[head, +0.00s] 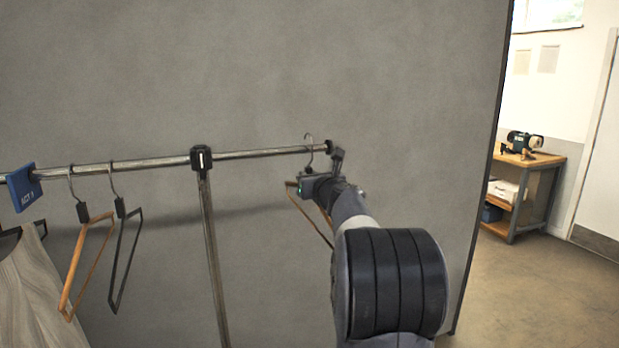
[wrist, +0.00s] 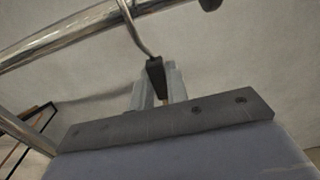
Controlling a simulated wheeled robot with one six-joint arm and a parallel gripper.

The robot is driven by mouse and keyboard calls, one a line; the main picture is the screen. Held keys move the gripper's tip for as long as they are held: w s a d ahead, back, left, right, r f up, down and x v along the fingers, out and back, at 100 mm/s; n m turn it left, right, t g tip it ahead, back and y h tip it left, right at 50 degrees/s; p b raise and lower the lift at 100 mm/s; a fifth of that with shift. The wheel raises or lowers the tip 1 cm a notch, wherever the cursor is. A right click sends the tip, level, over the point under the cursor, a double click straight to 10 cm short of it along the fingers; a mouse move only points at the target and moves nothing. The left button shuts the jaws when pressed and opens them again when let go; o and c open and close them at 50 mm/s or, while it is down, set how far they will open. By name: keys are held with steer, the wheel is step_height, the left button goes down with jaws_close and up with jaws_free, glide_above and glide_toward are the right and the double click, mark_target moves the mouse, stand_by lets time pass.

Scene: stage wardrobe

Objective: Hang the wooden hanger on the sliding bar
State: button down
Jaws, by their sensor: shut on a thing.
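My gripper (head: 310,182) is at the right end of the metal bar (head: 255,154), just below it. It is shut on the black collar (wrist: 156,76) of a wooden hanger (head: 305,211), whose frame hangs below, partly hidden by my arm. The hanger's hook (head: 309,138) rises above the bar's line near the end cap. In the wrist view, my fingertips (wrist: 158,88) grip the collar, and the hook's stem crosses in front of the bar (wrist: 65,32). The hook's top is out of that view. I cannot tell whether the hook rests on the bar.
A black clamp (head: 202,158) joins the bar to an upright post (head: 214,265). At left hang another wooden hanger (head: 84,265), a black hanger (head: 124,262), a blue tag (head: 24,187) and a pale garment (head: 35,290). The bar between clamp and gripper is clear. A workbench (head: 528,160) stands far right.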

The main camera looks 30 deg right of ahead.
mark_target(326, 213)
steer(key=shift+f+b, duration=1.15)
steer(key=shift+f, duration=0.05)
steer(key=c, duration=1.3)
jaws_free()
steer(key=shift+s, duration=0.1)
steer(key=s, duration=0.3)
steer(key=s+a+b, duration=0.1)
steer(key=s, duration=0.3)
steer(key=s+a+b, duration=0.1)
steer(key=s, duration=0.2)
steer(key=shift+s+r, duration=0.2)
steer(key=shift+s, duration=0.05)
steer(key=shift+w, duration=0.1)
steer(key=w, duration=0.3)
steer(key=w+d+p, duration=0.1)
steer(key=w, duration=0.3)
steer(key=w+d+p, duration=0.1)
steer(key=w, duration=0.2)
steer(key=shift+w+f, duration=0.15)
steer(key=shift+w, duration=0.05)
steer(key=shift+w+r+p, duration=0.1)
steer(key=shift+r+p, duration=0.1)
steer(key=shift+p, duration=0.1)
steer(key=shift+r, duration=0.1)
